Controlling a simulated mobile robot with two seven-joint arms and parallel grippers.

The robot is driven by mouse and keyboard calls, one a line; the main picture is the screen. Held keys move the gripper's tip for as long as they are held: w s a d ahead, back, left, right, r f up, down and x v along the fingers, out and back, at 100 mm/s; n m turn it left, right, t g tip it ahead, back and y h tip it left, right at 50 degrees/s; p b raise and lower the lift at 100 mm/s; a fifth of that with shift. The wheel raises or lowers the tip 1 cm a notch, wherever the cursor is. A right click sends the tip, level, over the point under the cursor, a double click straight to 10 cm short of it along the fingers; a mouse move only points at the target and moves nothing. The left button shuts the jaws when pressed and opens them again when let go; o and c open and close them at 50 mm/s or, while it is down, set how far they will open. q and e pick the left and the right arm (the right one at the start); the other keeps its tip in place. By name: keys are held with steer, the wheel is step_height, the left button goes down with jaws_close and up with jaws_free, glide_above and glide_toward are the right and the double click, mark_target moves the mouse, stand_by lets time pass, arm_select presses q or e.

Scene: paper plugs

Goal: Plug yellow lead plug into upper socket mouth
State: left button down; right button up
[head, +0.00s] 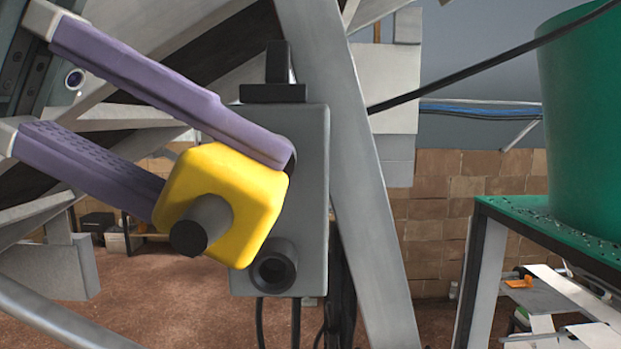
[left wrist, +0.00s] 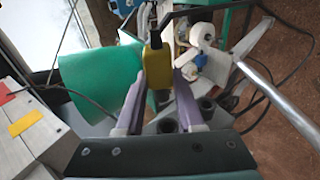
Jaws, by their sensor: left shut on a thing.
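The yellow plug (head: 228,178) is a rounded block with a dark grey round stub facing the camera. My left gripper (head: 222,185) is shut on it, one purple finger on each side. The plug is tilted in front of a grey socket box (head: 315,215). The lower socket mouth (head: 273,268) is a dark round collar, visible below the plug. The upper socket area is mostly covered by the plug and upper finger. In the left wrist view the yellow plug (left wrist: 155,64) sits between the fingers, with two dark round mouths (left wrist: 207,103) nearby. I cannot tell whether the plug touches the box.
A black fitting (head: 278,75) tops the box, and cables hang below it. A slanted grey beam (head: 345,170) stands right beside the box. A green tub (head: 590,120) stands on a green-topped table (head: 540,228) at the right. A black cable (head: 470,70) crosses the upper right.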

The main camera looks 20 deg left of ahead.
mark_target(231, 151)
arm_select(q)
steer(key=shift+r+p, duration=0.1)
steer(key=shift+p, duration=0.35)
steer(key=shift+w+a+p, duration=0.25)
steer(key=shift+w, duration=0.65)
steer(key=shift+w+a+p, duration=0.3)
steer(key=shift+w, duration=0.65)
steer(key=shift+w+a+p, duration=0.25)
steer(key=shift+w, duration=0.65)
steer(key=shift+f, duration=0.3)
steer(key=shift+p, duration=0.55)
steer(key=shift+w+a+p, duration=0.3)
steer(key=shift+w+p, duration=0.05)
steer(key=shift+w, duration=0.65)
steer(key=shift+w+a+p, duration=0.25)
steer(key=shift+w+p, duration=0.05)
steer(key=shift+w, duration=0.65)
